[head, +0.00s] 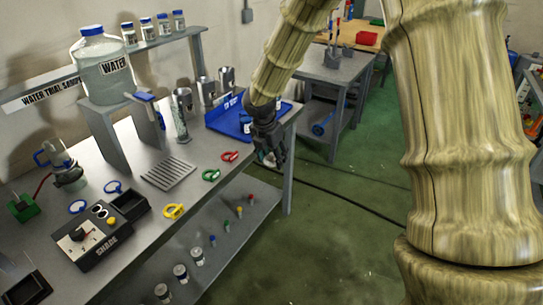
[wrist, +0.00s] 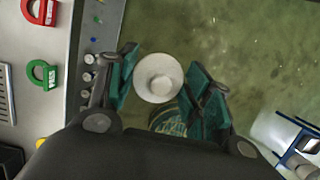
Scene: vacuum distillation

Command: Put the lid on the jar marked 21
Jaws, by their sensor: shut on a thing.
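My gripper (head: 270,156) hangs just off the right edge of the workbench, over the green floor. In the wrist view my gripper (wrist: 163,90) has its teal finger pads on either side of a pale round lid (wrist: 158,78) with a raised centre, and is shut on it. A greenish ribbed round piece (wrist: 168,120) shows just below the lid; I cannot tell whether it is joined to it. Small jars stand by the blue tray (head: 228,128) behind the gripper, partly hidden by it. No number 21 is readable on any jar.
The workbench (head: 130,205) holds red, green and yellow rings, a ribbed rack (head: 168,173), metal cylinders and a black control box (head: 98,235). A large water jug (head: 103,70) stands on a raised stand. A lower shelf holds small jars. The floor on the right is mostly open.

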